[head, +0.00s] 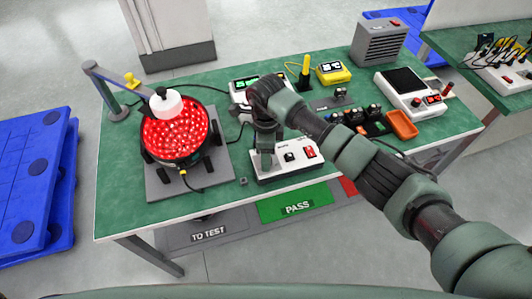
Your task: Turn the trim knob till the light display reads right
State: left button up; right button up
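A round lamp (160,150) glows with many red dots on a grey plate at the left of the green bench. A white box (285,172) stands at the front middle, with a black knob (290,157) and a red switch (310,153) on its top. My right gripper (266,167) points down over the left part of this box. Its fingers hide what lies under them, so I cannot tell whether they grip a knob. A meter (241,86) with a green lit display stands behind, partly covered by my arm. My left gripper is not in view.
A post with an arm (118,80) reaches over the lamp, with a white cap (165,102) above it. An orange tray (402,124), a white instrument (408,92), a yellow meter (333,73) and a grey vented box (379,42) stand at the right and back.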

jog(key=shift+f, duration=0.1)
grip_shut()
dwell(0.3)
jog(key=m+b, duration=0.1)
jog(key=m, duration=0.2)
jog(key=shift+f+b, duration=0.1)
jog(key=shift+b, duration=0.2)
jog(key=m+b, duration=0.1)
jog(key=m, duration=0.2)
jog(key=shift+w+d+m, duration=0.1)
jog(key=shift+m, duration=0.3)
jog(key=m+b, duration=0.1)
jog(key=m, duration=0.2)
jog(key=shift+m+y+b, duration=0.3)
jog(key=shift+m+b, duration=0.1)
jog(key=shift+m, duration=1.6)
